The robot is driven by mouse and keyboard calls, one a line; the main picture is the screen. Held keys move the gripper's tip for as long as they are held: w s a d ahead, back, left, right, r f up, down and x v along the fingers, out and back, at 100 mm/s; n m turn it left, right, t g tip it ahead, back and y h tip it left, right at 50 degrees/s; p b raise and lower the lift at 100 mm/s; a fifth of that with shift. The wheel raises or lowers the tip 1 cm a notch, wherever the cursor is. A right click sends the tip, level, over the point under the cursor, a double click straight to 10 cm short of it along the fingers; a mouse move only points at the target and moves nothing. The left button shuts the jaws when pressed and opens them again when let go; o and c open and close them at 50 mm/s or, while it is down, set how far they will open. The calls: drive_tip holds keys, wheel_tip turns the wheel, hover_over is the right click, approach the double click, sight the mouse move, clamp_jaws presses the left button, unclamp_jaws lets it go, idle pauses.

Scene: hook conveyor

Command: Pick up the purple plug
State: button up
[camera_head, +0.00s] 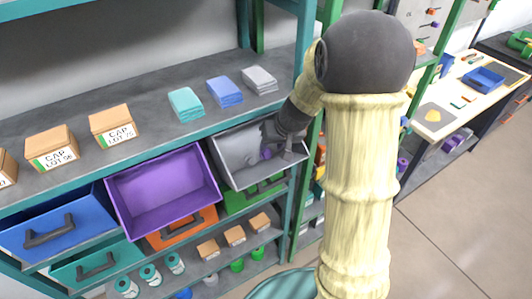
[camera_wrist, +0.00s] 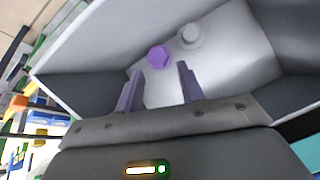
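The purple plug (camera_wrist: 158,56) lies on the floor of the grey bin, just beyond my fingertips in the wrist view. It looks like a short piece with a hexagonal top. In the head view a bit of purple (camera_head: 266,153) shows in the grey bin (camera_head: 232,150), partly hidden by my gripper. My gripper (camera_wrist: 161,72) reaches into the bin with its two fingers apart and nothing between them. A grey plug (camera_wrist: 190,36) lies close to the right of the purple one in the wrist view.
The bin walls (camera_wrist: 75,92) stand close around my gripper. A purple bin (camera_head: 165,195) sits left of the grey bin in the head view. Above are a shelf with grey (camera_head: 259,79), blue (camera_head: 224,91) and teal (camera_head: 186,103) stacks and cardboard boxes (camera_head: 112,125).

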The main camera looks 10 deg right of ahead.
sight(268, 151)
drive_tip(key=shift+p+x, duration=0.6)
drive_tip(key=shift+x, duration=1.75)
drive_tip(key=shift+w+d, duration=0.1)
drive_tip(key=c, duration=0.6)
drive_tip(key=shift+r, duration=0.1)
drive_tip(key=shift+s+r+b, duration=0.3)
drive_tip(key=shift+s+b, duration=0.1)
drive_tip(key=shift+b, duration=0.25)
wheel_tip(268, 151, up, 11)
drive_tip(key=s+b, duration=0.2)
drive_tip(key=s, duration=0.4)
drive_tip(key=s+d+b, duration=0.1)
drive_tip(key=s+b, duration=0.2)
drive_tip(key=s, duration=0.3)
drive_tip(key=s+d+b, duration=0.1)
drive_tip(key=s+b, duration=0.1)
drive_tip(key=s, duration=0.5)
drive_tip(key=shift+d+f+b, duration=0.1)
drive_tip(key=shift+d+b, duration=0.05)
drive_tip(key=shift+b, duration=0.15)
